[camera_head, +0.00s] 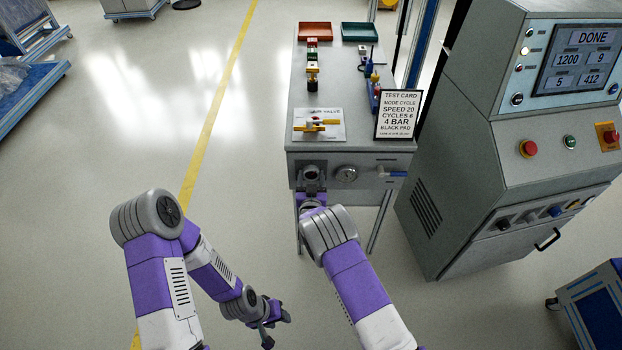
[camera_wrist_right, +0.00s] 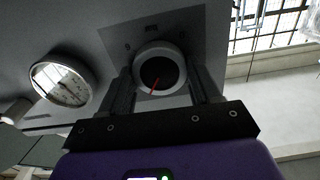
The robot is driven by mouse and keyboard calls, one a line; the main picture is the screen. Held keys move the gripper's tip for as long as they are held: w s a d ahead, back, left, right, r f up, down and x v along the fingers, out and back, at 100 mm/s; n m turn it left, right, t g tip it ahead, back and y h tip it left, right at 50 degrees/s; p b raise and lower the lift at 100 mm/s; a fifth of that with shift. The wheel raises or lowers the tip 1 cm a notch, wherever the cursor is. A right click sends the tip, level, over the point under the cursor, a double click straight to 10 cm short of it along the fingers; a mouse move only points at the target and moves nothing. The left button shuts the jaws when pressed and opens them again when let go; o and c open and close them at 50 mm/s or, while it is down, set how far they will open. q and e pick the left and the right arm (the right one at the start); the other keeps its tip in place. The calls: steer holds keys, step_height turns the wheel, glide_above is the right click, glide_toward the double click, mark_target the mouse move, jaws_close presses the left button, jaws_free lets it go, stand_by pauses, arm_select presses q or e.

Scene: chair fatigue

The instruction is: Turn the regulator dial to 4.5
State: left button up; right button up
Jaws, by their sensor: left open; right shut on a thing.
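The regulator dial (camera_wrist_right: 176,52) is a round knob with a light rim, a black face and a red pointer in the right wrist view. Its red pointer slants toward the lower left of that picture; the scale around it is too dark to read. My right gripper (camera_wrist_right: 160,80) has a finger on each side of the dial and is shut on it. In the head view my right gripper (camera_head: 312,180) is at the bench's front panel and hides the dial. My left gripper (camera_head: 276,326) is open and empty, low over the floor.
A round pressure gauge (camera_head: 346,174) is right of the dial; it also shows in the wrist view (camera_wrist_right: 62,82). A blue-handled valve (camera_head: 392,173) is farther right. The bench top (camera_head: 340,75) holds a test card (camera_head: 398,115) reading 4 BAR. A control cabinet (camera_head: 490,165) stands right.

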steer(key=m, duration=0.6)
steer(key=shift+m, duration=0.3)
stand_by(0.4)
steer(key=o, duration=1.1)
steer(key=shift+c, duration=0.2)
steer(key=s+p, duration=0.2)
steer(key=s, duration=0.5)
steer(key=shift+s, duration=0.3)
